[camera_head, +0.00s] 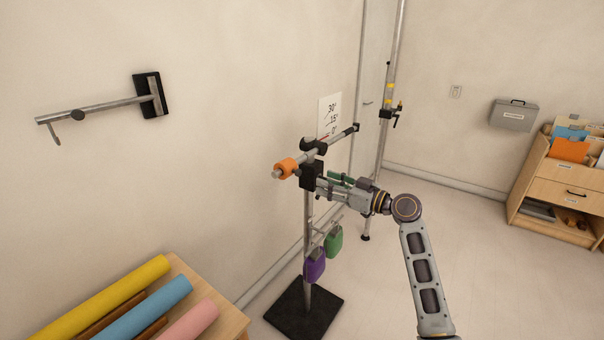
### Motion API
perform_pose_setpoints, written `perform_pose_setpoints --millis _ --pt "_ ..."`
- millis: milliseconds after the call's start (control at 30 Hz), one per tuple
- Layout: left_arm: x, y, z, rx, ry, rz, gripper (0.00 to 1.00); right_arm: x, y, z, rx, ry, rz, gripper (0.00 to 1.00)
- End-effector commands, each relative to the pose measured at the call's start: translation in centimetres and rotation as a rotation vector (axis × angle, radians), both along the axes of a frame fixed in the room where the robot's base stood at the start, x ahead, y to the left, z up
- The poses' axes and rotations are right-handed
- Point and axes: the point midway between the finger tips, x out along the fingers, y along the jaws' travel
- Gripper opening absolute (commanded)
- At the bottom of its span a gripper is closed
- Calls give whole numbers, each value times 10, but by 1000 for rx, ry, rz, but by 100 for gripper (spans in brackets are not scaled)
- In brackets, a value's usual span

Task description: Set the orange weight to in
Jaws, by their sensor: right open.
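The orange weight (286,168) is a short collar around the left end of a tilted metal bar (328,148). The bar is carried by a black clamp (311,176) on an upright stand. My right gripper (324,185) is open, just right of the black clamp and below the bar, apart from the orange weight. Whether its fingertips touch the clamp or post I cannot tell. My left gripper is not in view.
The stand has a black square base (304,310). A purple weight (314,266) and a green weight (333,241) hang low on it. An angle card (329,113) is on the wall behind. Colored rolls (103,297) lie at lower left. Floor at right is clear.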

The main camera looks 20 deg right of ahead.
Motion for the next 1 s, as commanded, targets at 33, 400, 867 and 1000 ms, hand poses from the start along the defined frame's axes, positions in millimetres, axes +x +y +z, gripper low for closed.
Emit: perform_pose_setpoints --millis 33,400,867,1000 --pt "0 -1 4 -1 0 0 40 6 4 3 3 -1 0 44" --pt "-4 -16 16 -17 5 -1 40 43 34 3 2 -1 0 44" --pt "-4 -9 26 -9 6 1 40 77 60 2 1 -1 0 44" --pt "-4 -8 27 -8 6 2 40 79 62 1 -1 -1 0 44"
